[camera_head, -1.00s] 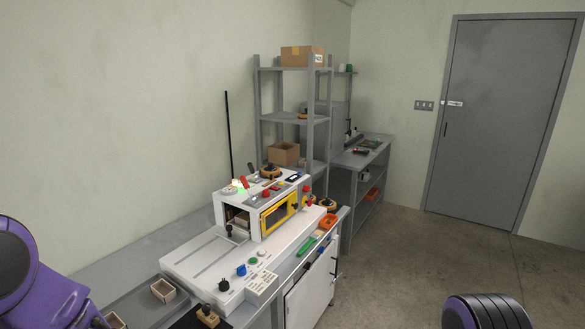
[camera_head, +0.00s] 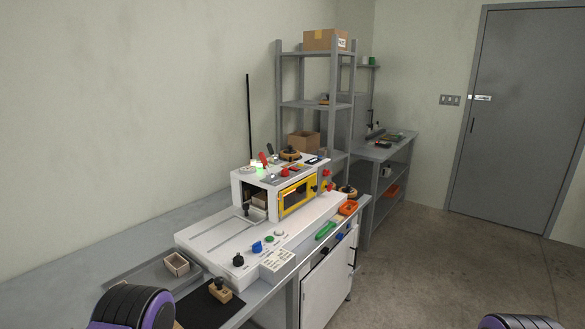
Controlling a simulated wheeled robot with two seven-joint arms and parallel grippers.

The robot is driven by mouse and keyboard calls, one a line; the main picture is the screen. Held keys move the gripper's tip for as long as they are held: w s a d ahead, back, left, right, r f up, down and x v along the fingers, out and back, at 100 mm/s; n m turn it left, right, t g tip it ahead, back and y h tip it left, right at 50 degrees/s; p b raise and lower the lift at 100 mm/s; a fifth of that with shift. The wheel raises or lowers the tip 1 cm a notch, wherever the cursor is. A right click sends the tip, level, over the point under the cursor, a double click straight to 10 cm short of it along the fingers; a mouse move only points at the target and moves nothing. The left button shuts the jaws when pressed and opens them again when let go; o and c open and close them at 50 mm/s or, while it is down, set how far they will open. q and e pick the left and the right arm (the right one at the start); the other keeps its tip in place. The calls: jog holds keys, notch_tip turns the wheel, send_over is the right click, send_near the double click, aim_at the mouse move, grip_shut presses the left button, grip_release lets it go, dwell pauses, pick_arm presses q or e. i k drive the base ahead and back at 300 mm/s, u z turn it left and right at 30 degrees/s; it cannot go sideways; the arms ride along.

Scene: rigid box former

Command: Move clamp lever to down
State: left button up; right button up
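The white box former (camera_head: 212,233) stands on the grey bench in the head view. On top of its housing are a red-handled lever (camera_head: 263,158) and a black-handled lever (camera_head: 270,149), both standing up at a slant. A black-knobbed handle (camera_head: 246,209) is at the housing's open front. The labels are too small to read, so I cannot tell which one is the clamp lever. Parts of my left arm show at the bottom left and of my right arm at the bottom right. Neither gripper's fingers are in view, and no arm touches the machine.
A grey tray (camera_head: 140,279) with a small open box (camera_head: 176,264) lies left of the machine. A wooden block with a dark knob (camera_head: 220,291) sits on a black mat. A shelf rack (camera_head: 316,104) stands behind. The floor to the right is clear.

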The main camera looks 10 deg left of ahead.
aim_at(262, 156)
jog(key=z, duration=0.8)
jog(key=i, duration=6.15)
jog(key=u, duration=4.95)
jog(key=i, duration=0.45)
jog(key=z, duration=0.2)
